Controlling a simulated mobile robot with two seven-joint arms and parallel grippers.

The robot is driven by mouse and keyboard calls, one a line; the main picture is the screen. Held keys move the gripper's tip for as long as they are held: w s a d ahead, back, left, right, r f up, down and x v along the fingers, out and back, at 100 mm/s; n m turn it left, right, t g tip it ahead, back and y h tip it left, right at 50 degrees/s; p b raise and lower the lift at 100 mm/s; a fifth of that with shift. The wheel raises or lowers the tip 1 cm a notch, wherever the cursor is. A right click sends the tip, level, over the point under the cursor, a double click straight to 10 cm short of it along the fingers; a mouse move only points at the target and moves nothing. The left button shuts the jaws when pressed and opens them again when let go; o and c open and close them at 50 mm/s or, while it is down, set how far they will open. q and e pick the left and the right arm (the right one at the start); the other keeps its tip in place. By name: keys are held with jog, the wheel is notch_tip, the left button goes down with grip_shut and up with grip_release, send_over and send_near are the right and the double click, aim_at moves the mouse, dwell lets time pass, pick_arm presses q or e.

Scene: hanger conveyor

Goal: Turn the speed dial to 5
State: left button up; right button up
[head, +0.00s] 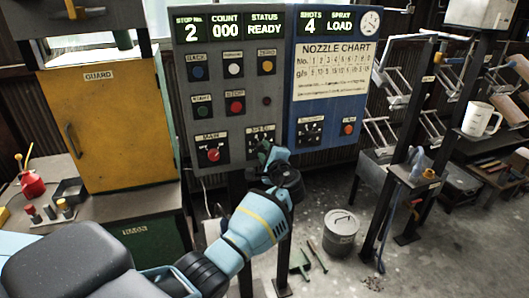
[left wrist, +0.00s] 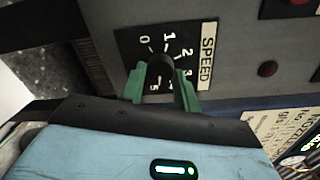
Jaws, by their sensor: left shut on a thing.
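The speed dial (left wrist: 160,67) is a round black knob on a dark plate with white numbers 0, 1, 2, 3 and 5 readable and a white SPEED label (left wrist: 208,54). My left gripper (left wrist: 161,86) has its green fingers on either side of the knob, shut on it. I cannot tell which number the knob points to. My right gripper is not in view.
A red main knob (head: 213,155) sits left of the dial, with red stop button (head: 237,106) and other buttons above. The blue panel (head: 335,120) with a nozzle chart adjoins on the right. A yellow guard cabinet (head: 110,120) stands left. A lidded bucket (head: 341,232) stands on the floor.

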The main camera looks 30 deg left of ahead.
pick_arm(q)
jog(key=shift+m, duration=1.2)
jog(key=o, duration=1)
jog(key=shift+v, duration=3.9)
